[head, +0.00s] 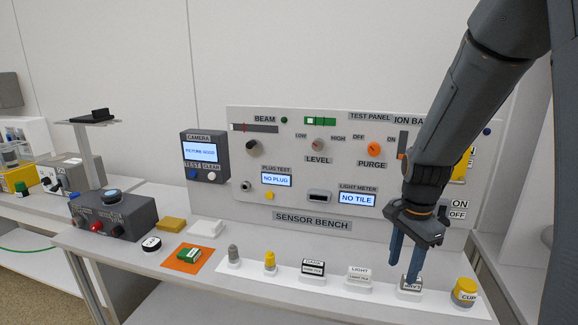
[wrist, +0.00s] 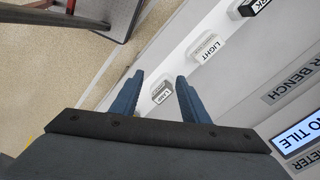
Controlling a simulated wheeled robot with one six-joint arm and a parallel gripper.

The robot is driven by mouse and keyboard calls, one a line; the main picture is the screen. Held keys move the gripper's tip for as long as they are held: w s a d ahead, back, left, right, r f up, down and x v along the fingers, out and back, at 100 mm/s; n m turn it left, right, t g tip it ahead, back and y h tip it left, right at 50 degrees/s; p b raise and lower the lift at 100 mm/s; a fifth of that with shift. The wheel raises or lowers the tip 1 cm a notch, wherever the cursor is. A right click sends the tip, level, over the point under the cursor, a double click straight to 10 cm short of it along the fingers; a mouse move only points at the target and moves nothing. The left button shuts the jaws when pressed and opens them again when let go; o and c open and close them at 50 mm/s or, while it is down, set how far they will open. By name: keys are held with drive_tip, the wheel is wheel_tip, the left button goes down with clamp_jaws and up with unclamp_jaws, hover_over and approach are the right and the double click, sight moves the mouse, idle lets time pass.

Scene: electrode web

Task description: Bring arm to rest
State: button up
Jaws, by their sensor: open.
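My gripper (head: 405,268) hangs fingers-down at the right end of the sensor bench (head: 312,224). Its two blue fingers are spread apart. In the wrist view the gripper (wrist: 159,79) shows a small white block with a dark printed label (wrist: 161,92) between its fingers, with gaps visible beside it. That labelled block (head: 410,290) stands on the white strip in the head view. I cannot tell how far the fingertips are above it. My arm reaches down from the upper right and hides part of the panel.
Along the white strip (head: 335,292) stand a grey plug (head: 234,254), a yellow plug (head: 270,262), a dark tile (head: 313,271), a light tile (head: 358,278) and a yellow cup (head: 464,292). The upright panel (head: 330,150) stands close behind.

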drive_tip(key=s+a+f+n+t+b, duration=0.1)
drive_tip(key=s+a+f+n, duration=0.1)
drive_tip(key=s+a+n, duration=0.7)
drive_tip(key=shift+s+n+b, duration=0.4)
drive_tip(key=shift+s+n, duration=0.75)
drive_tip(key=shift+n, duration=1.55)
drive_tip(key=shift+a, duration=0.1)
